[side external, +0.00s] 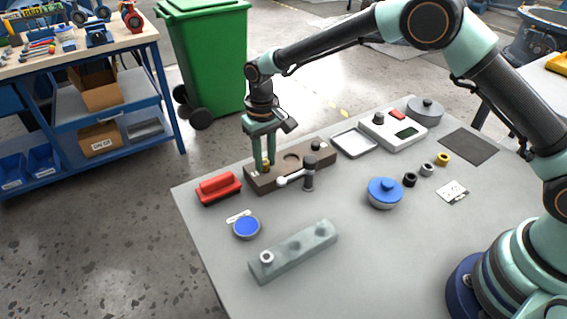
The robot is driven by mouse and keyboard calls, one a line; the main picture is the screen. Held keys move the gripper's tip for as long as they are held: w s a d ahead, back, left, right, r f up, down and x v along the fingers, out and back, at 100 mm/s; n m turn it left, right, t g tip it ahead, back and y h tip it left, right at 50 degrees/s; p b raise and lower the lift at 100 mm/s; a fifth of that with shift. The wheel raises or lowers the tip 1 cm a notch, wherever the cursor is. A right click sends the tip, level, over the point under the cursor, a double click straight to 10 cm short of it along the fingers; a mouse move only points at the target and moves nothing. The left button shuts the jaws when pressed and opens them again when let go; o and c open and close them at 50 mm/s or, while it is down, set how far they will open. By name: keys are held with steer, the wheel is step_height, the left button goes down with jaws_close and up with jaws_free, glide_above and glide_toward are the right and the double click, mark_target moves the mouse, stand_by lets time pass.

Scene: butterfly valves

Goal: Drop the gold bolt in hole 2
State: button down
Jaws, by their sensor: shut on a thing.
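My gripper (264,163) points straight down at the left end of a brown block (262,185). Its fingers are shut on a small gold bolt (266,161), partly hidden between them. I cannot tell whether the bolt touches the block. The brown block has a wide round recess in its middle and a dark round piece near its right end. A grey-green block (283,256) lies nearer the front, with a silver ring at its left end and two darker round spots along its top. Hole numbers are not readable.
A grey post with a ball-ended lever (309,177) stands at the brown block's front. A red-handled item (218,187) lies left, a blue-topped dish (246,228) in front. A white tray (354,144) sits behind.

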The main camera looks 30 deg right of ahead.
steer(key=shift+f, duration=0.35)
stand_by(0.5)
steer(key=shift+c, duration=1)
jaws_free()
steer(key=shift+r, duration=3.8)
